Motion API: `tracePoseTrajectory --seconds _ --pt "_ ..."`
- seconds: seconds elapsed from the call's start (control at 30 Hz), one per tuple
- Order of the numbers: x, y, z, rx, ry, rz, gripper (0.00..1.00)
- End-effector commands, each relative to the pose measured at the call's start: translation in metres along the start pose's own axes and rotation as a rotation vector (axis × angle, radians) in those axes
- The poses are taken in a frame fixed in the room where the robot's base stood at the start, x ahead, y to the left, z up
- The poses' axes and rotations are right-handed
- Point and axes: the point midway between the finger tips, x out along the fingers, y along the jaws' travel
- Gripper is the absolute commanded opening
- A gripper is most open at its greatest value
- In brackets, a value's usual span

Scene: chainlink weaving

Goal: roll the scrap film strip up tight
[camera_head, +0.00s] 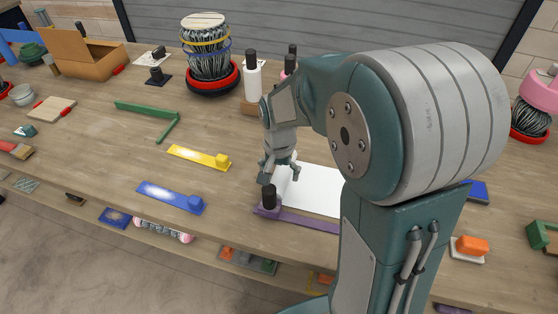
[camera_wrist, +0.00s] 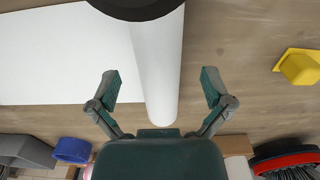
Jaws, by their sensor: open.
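The white film strip (camera_head: 318,190) lies flat on the table at the picture's middle, partly hidden behind my arm. Its left end is curled into a roll (camera_head: 283,183). In the wrist view the roll (camera_wrist: 153,62) runs down the picture between my fingers, and the flat film (camera_wrist: 65,60) spreads to its left. My gripper (camera_head: 279,172) is open above the roll, with its fingertips (camera_wrist: 161,86) apart on either side of it. Neither finger appears to touch the roll in the wrist view. How tightly it is wound cannot be told.
A black knob (camera_head: 268,196) stands on a purple bar (camera_head: 310,222) at the film's near edge. A yellow tool (camera_head: 200,157) and a blue tool (camera_head: 172,197) lie to the left. A white bottle (camera_head: 252,77) stands behind my gripper. Bare table lies left of the roll.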

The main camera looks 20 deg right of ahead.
Motion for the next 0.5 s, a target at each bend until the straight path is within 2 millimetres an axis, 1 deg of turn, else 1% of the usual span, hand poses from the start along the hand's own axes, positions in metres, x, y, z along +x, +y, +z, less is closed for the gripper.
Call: tracePoseTrajectory --seconds 0.03,0.13,0.4,0.47,0.5 --pt "0.0044 0.0002 0.0004 0.0 -0.002 0.001 1.0" --pt "0.0094 0.0003 0.0003 0.0 -0.001 0.0 1.0" --pt "0.0104 0.0002 0.0003 0.0 0.0 0.0 1.0" --pt "0.0103 0.0002 0.0003 0.0 0.0 0.0 0.73" --pt "0.0103 0.0002 0.0002 0.0 0.0 0.0 0.55"
